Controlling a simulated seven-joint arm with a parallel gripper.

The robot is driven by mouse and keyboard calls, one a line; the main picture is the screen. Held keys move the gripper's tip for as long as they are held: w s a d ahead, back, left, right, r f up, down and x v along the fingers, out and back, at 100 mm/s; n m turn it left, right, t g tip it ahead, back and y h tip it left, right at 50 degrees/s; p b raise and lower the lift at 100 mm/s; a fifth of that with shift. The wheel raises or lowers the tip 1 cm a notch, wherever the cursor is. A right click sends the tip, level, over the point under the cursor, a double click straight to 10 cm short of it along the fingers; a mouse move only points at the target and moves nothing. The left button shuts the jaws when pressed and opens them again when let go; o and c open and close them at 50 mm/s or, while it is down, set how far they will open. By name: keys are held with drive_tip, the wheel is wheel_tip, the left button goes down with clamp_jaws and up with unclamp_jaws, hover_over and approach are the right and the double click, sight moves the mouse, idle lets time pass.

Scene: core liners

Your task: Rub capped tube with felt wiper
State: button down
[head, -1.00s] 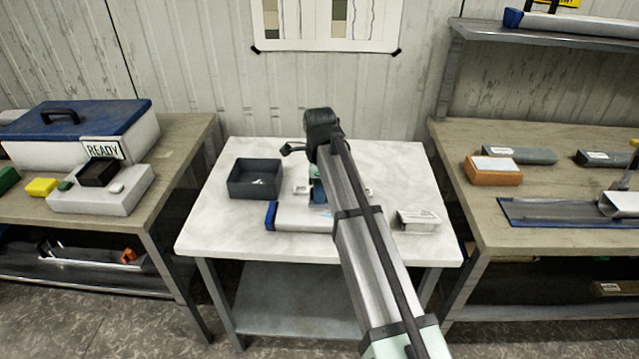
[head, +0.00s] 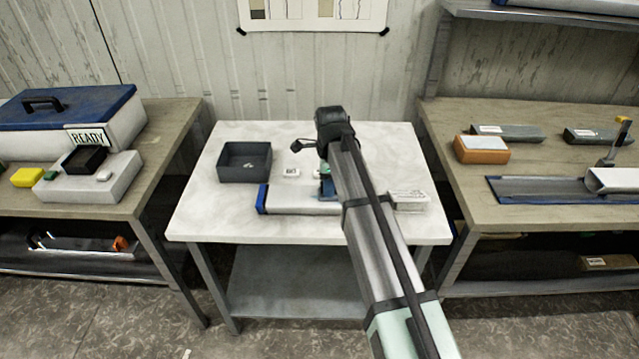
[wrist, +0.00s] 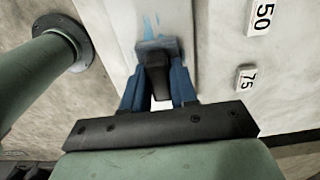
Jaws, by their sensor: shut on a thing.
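The capped tube is a long white bar with a blue end cap, lying across the white table. In the head view its left part (head: 300,202) and blue cap (head: 262,198) show, while my arm covers its right part. In the wrist view the tube (wrist: 118,25) runs up the picture with a blue smear (wrist: 151,24) on it. My gripper (wrist: 156,84) has its blue fingers shut on the felt wiper (wrist: 156,66), a dark block with a grey-blue pad. The pad is at the tube's top face beside the smear; contact is hard to tell. My gripper also shows in the head view (head: 327,187).
A dark open tray (head: 245,175) stands at the table's back left. A small white labelled block (head: 291,173) lies behind the tube, and a white box (head: 410,203) lies right of my arm. Wooden benches with other objects stand on both sides. The table's front strip is clear.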

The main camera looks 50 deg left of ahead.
drive_tip(key=shift+w+d, duration=3.25)
drive_tip(key=shift+d, duration=0.05)
drive_tip(key=shift+s+a, duration=5.1)
drive_tip(key=shift+a, duration=0.05)
wheel_tip(320, 180, up, 8)
drive_tip(key=shift+w+d, duration=0.1)
